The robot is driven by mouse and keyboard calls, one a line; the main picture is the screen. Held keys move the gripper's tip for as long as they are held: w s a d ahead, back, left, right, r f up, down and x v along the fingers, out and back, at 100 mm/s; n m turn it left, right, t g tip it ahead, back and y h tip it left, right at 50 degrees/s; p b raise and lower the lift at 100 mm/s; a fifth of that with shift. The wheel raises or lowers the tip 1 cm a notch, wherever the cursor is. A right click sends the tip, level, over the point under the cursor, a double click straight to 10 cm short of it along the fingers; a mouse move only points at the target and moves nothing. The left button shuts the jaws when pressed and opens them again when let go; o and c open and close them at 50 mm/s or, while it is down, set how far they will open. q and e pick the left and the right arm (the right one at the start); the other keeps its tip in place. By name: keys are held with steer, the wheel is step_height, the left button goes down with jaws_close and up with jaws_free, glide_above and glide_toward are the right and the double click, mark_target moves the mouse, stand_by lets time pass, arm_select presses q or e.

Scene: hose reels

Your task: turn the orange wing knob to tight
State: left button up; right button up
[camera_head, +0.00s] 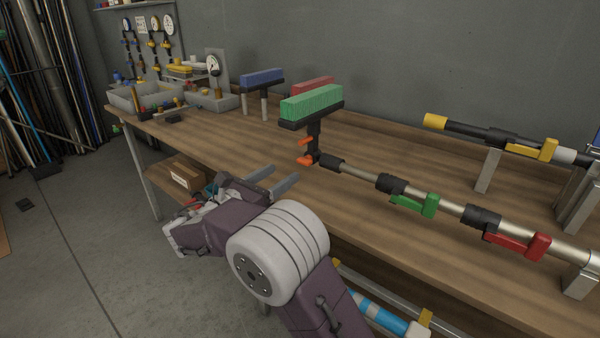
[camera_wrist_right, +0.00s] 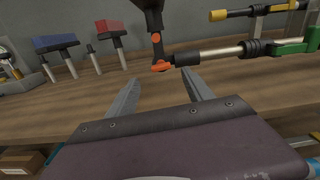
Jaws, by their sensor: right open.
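The orange wing knob (camera_head: 305,151) sits on the side of the black joint below a green brush head (camera_head: 311,104), at the left end of a telescopic pole (camera_head: 360,172). In the right wrist view the orange wing knob (camera_wrist_right: 161,66) shows just beyond and between the fingers, near the top. My right gripper (camera_head: 272,178) is open and empty over the bench's front edge, apart from the knob and to its lower left. It also shows in the right wrist view (camera_wrist_right: 160,92). I cannot read any tight marking. My left gripper is not in view.
The pole carries a green lever (camera_head: 415,201) and a red lever (camera_head: 518,243). Blue (camera_head: 262,77) and red (camera_head: 312,86) brushes stand behind. A second pole with a yellow end (camera_head: 435,121) lies at the back right. The wooden bench (camera_head: 225,140) is clear left of the knob.

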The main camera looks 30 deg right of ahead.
mark_target(302, 161)
steer(key=b+x, duration=0.2)
steer(key=x, duration=0.6)
steer(key=shift+s+f, duration=0.1)
steer(key=shift+d, duration=0.3)
jaws_close()
